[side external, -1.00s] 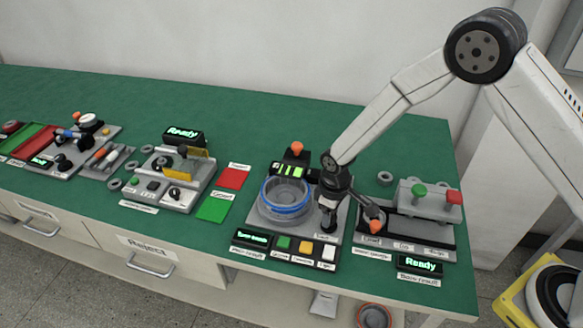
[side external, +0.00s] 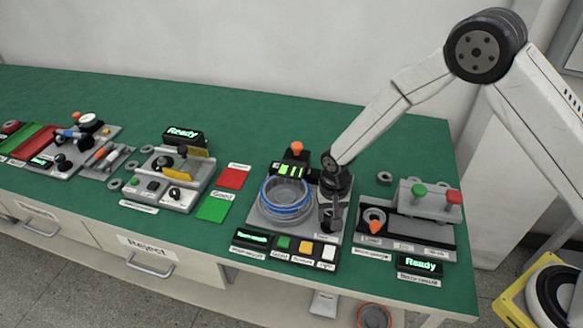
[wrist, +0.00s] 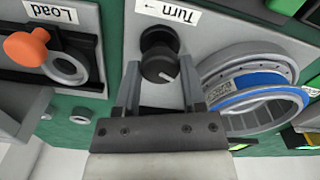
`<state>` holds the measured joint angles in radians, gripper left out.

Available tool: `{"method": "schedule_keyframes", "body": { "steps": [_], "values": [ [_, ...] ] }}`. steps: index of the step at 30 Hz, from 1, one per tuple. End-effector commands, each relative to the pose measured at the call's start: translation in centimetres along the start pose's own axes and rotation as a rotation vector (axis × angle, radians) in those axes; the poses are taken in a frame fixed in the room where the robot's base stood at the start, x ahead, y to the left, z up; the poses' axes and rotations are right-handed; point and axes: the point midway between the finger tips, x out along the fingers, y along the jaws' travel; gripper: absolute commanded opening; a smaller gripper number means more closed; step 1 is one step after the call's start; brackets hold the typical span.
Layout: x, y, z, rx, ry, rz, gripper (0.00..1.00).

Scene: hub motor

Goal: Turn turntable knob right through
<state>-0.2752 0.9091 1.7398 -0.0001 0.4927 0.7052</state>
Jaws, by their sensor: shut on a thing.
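The turntable knob (wrist: 160,62) is black with a pale pointer line and stands under the "Turn" label in the wrist view. My gripper (wrist: 160,78) is shut on it, one finger on each side. In the side view my gripper (side external: 331,222) points down at the right part of the grey turntable station, and its fingers hide most of the knob. The turntable (side external: 284,213) is a round grey dish with a blue ring, left of my gripper. It also shows in the wrist view (wrist: 245,122).
Right of my gripper is the load station with an orange-tipped lever (side external: 375,227) and a grey ring. A green and a red knob (side external: 453,197) stand behind it. Coloured buttons (side external: 305,247) line the station's front. Open green table lies behind.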

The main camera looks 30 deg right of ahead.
Motion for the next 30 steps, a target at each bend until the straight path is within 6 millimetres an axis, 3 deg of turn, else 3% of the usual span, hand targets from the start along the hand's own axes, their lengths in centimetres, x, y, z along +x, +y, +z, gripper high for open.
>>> {"method": "schedule_keyframes", "body": {
  "steps": [30],
  "values": [
    [-0.02,-0.01,0.02,0.965,0.0,0.0,0.0]
  ]
}}
